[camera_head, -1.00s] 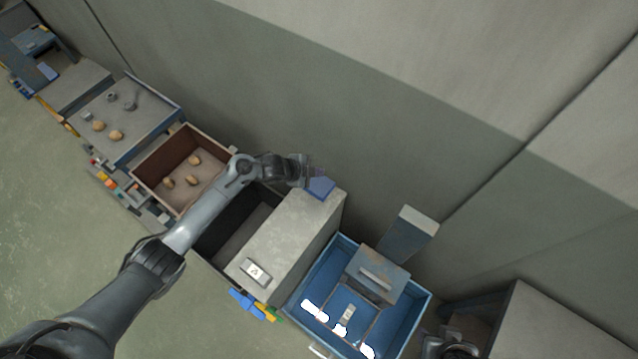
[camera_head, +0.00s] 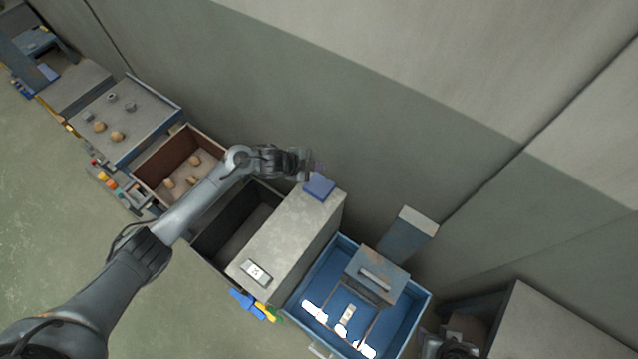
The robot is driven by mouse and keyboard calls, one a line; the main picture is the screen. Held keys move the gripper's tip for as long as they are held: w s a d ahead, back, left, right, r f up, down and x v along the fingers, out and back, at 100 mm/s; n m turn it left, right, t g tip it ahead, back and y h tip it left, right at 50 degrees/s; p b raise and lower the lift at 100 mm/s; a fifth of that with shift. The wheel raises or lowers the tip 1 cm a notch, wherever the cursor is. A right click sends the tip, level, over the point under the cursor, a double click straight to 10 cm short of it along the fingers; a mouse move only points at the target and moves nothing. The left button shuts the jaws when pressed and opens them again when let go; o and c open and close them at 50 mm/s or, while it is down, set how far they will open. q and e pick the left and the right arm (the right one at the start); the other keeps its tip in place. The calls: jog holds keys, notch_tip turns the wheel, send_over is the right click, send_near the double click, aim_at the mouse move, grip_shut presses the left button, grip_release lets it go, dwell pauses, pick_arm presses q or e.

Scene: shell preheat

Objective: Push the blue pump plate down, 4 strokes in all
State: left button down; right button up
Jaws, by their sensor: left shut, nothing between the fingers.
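The blue pump plate (camera_head: 319,186) sits at the far end of the top of a grey box-shaped station (camera_head: 292,232). My left gripper (camera_head: 316,168) is shut and empty, just beyond the plate and a little to its left in the picture. A small gap shows between the gripper and the plate, and I cannot tell its height above the plate. A small white panel with a dark mark (camera_head: 256,272) is at the near end of the station top.
A dark open bin (camera_head: 232,225) adjoins the station on the left, then a brown bin (camera_head: 150,176) with tan lumps. A blue bin (camera_head: 418,304) with a grey-blue box stands on the right. The wall (camera_head: 370,150) rises close behind the plate.

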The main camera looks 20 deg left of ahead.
pick_arm(q)
jog(key=shift+s+d+r, duration=0.1)
dwell(0.3)
jog(key=b, duration=0.7)
send_over(317, 186)
notch_tip(317, 186, down, 8)
jog(key=shift+s+r, duration=0.1)
jog(key=shift+s, duration=0.05)
jog(key=shift+f, duration=0.5)
dwell(0.3)
dwell(0.9)
jog(key=shift+f+b, duration=0.25)
jog(key=shift+b, duration=0.2)
jog(key=shift+f, duration=0.2)
